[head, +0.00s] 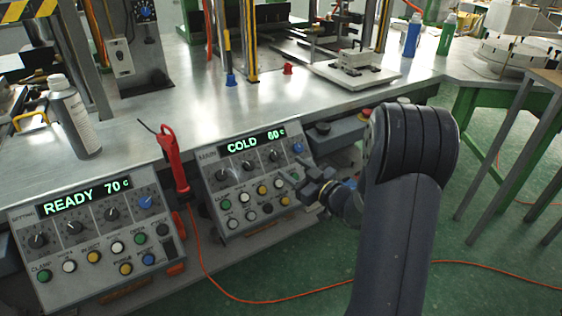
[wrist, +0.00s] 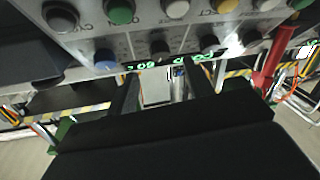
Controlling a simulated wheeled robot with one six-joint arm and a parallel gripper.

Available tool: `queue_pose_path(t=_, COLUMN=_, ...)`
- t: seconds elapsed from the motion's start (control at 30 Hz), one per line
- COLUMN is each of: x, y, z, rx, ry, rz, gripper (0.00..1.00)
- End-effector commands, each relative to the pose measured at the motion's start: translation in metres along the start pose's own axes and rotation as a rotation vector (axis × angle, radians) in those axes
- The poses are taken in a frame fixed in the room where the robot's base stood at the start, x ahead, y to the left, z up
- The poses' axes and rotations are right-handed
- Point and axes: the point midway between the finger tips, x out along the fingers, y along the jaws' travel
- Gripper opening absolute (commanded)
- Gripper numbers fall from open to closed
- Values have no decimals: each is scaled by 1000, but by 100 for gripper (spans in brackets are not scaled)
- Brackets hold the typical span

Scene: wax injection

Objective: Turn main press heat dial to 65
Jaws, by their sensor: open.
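The right-hand control panel (head: 240,185) has a lit display (head: 253,140) reading COLD and about 60 °C. I take it as the main press panel; its label is too small to read surely. Its top row has several black dials (head: 248,167) and a blue dial (head: 298,148) at the right end. Which one is the heat dial, I cannot tell for sure. My gripper (head: 292,178) is open in front of the panel's right part, just below the blue dial, seemingly empty. In the wrist view the panel is upside down, with the blue dial (wrist: 105,60) left of my gripper (wrist: 157,88).
A second panel (head: 95,235) reading READY 70 °C stands at the left. A red tool (head: 173,160) hangs between the panels, and an orange cable (head: 270,302) lies on the green floor.

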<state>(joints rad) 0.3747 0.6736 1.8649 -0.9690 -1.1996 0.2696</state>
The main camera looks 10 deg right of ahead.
Motion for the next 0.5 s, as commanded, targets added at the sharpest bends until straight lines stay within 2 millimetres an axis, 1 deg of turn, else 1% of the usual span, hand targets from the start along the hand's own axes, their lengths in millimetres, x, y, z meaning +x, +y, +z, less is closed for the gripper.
queue_pose_path(t=0.03, x=11, y=-2, z=0, rx=-1, ry=2, rz=-3, gripper=49)
queue_pose_path(t=0.2, x=39, y=-1, z=0, rx=0, ry=1, rz=-2, gripper=49)
queue_pose_path(t=0.33, x=52, y=0, z=1, rx=1, ry=0, rz=0, gripper=49)
queue_pose_path(t=0.5, x=58, y=0, z=0, rx=1, ry=-1, rz=2, gripper=49)
